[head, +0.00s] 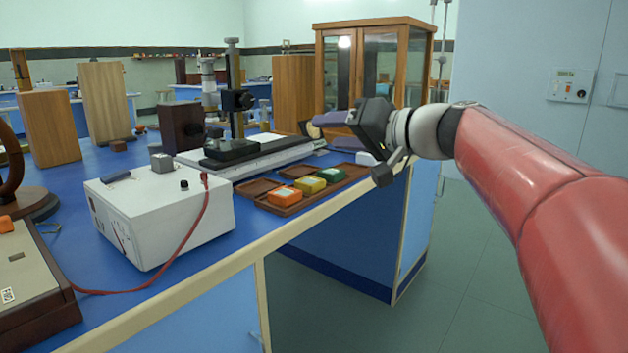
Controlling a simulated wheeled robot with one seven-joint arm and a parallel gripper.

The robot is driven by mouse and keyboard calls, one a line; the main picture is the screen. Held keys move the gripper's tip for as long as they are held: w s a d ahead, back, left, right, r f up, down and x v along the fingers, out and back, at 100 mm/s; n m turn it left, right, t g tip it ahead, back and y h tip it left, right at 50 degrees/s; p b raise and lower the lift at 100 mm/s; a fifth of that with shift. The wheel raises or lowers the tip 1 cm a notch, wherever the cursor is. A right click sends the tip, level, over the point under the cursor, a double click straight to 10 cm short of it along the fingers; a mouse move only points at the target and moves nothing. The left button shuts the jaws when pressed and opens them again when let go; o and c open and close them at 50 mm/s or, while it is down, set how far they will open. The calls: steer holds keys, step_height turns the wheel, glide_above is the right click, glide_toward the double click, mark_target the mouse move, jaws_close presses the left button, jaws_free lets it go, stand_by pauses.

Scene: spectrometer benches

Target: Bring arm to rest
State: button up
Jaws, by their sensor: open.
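My arm (545,210), red with a grey wrist, reaches in from the right side of the head view. My gripper (372,142) is black and sits over the right end of the blue bench, in front of the wooden glass-fronted cabinet. Its jaws are open, and I see nothing held between them. A purple-grey piece (330,119) with a tan round end shows just left of the gripper; I cannot tell whether they touch. The arm's lower part is out of the picture.
Below the gripper, a brown tray (345,183) holds orange, yellow and green blocks. A white power box (160,215) with a red cable stands left of it. A black stand (235,100) rises behind. The wooden cabinet (372,65) is close behind the gripper. Floor (470,290) at right is clear.

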steer(key=s+d+f+g+h+p, duration=0.1)
steer(key=s+d+f+h, duration=0.2)
steer(key=s+f, duration=0.6)
steer(key=s+d+f+m+g+h+p, duration=0.1)
steer(key=s+d+f+h, duration=0.3)
steer(key=s+f, duration=0.5)
steer(key=s+d+f+g+h+p, duration=0.1)
steer(key=s+d+f+h, duration=0.3)
steer(key=s+f, duration=0.5)
steer(key=shift+d+f+m+g+h, duration=0.15)
steer(key=shift+f+m+g+h, duration=0.35)
steer(key=shift+g+h, duration=0.4)
